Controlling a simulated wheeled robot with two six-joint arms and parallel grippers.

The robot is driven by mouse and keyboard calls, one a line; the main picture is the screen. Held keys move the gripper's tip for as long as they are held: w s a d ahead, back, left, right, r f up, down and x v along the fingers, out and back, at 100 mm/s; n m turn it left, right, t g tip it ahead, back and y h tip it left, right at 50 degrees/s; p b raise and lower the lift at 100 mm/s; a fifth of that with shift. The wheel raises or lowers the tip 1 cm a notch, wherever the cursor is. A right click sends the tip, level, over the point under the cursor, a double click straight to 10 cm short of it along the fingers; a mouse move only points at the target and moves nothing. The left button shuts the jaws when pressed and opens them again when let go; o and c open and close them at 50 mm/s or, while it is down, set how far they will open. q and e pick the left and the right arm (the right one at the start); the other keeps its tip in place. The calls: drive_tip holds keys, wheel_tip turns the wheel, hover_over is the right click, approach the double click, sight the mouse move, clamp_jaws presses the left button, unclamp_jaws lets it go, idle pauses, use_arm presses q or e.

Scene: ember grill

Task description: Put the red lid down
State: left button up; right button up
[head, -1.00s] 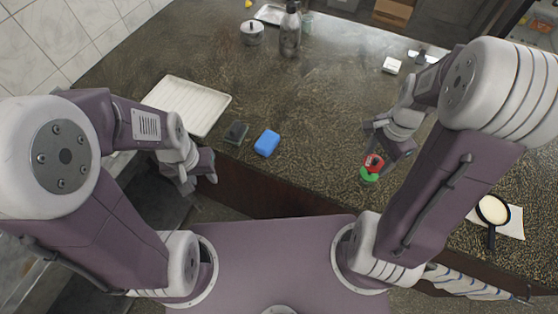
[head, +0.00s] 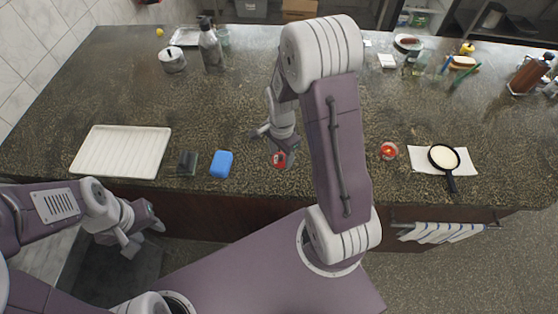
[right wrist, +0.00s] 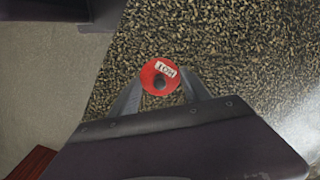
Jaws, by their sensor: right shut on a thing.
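The red lid (head: 279,159) is a small round disc with a white label and a dark knob-like spot. In the head view it is at the counter's front edge zone, right of the blue sponge (head: 221,164). My right gripper (right wrist: 160,78) is shut on it, one finger on each side, in the right wrist view. Speckled counter shows beyond the lid; I cannot tell whether it touches the counter. My left gripper (head: 143,237) is open and empty, low in front of the counter.
A pot (head: 172,60) and a bottle (head: 210,47) stand at the back. Mid-counter (head: 180,105) is clear.

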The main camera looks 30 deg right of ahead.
sight(280, 163)
drive_tip(key=shift+w+a+f, duration=0.1)
drive_tip(key=shift+a+f, duration=0.05)
drive_tip(key=shift+f, duration=0.1)
wheel_tip(280, 163, down, 4)
drive_tip(key=shift+a+r, duration=0.1)
drive_tip(key=shift+r, duration=0.15)
drive_tip(key=shift+f, duration=0.35)
drive_tip(key=o, duration=1.3)
